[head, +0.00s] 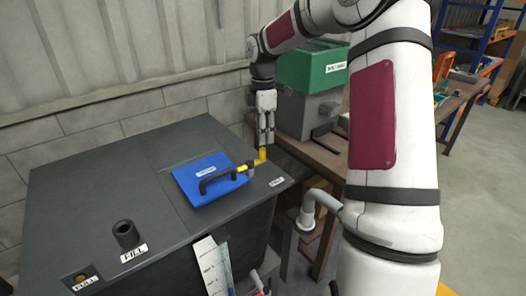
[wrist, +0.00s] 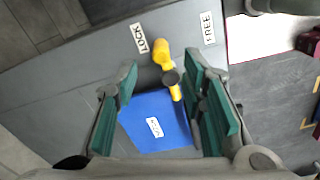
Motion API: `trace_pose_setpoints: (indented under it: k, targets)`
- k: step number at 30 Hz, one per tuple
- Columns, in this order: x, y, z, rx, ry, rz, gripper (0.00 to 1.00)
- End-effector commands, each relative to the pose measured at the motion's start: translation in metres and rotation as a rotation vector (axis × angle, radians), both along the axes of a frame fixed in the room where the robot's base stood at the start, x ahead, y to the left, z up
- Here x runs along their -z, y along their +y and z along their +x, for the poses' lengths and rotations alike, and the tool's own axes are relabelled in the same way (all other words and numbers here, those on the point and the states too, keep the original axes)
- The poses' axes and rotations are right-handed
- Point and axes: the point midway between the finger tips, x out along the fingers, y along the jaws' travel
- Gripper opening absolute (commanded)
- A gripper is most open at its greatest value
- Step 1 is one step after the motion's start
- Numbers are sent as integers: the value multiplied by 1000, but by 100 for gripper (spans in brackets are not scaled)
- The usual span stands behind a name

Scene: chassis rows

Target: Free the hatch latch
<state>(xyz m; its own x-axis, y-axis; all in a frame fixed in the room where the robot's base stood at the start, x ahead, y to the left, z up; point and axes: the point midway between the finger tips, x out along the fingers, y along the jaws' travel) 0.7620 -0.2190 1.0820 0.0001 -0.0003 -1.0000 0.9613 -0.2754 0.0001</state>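The hatch latch is a yellow bar with a dark round pivot (head: 250,165). Its upright yellow handle (head: 262,154) stands near the tank lid's right corner, and its other end reaches the edge of the blue hatch (head: 190,178). In the wrist view the yellow handle (wrist: 162,56) lies nearer the LOCK label (wrist: 139,38) than the FREE label (wrist: 208,29). My gripper (head: 265,138) points down just above the handle. In the wrist view its green-padded fingers (wrist: 160,66) are apart, with the latch seen between them; no contact shows.
The dark tank top (head: 100,190) bears a FILL pipe (head: 126,234) and a FULL indicator (head: 82,279). The hatch has a dark handle (head: 217,179). A green-and-grey machine (head: 312,68) stands on a bench just behind my gripper. A grey bent pipe (head: 318,203) rises at the tank's right.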

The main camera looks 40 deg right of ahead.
Motion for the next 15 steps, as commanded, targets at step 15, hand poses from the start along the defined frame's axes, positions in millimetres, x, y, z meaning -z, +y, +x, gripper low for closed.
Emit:
trace_pose_setpoints:
  k: [15]
  targets:
    - [72, 0, 0, 0, 0, 0, 37]
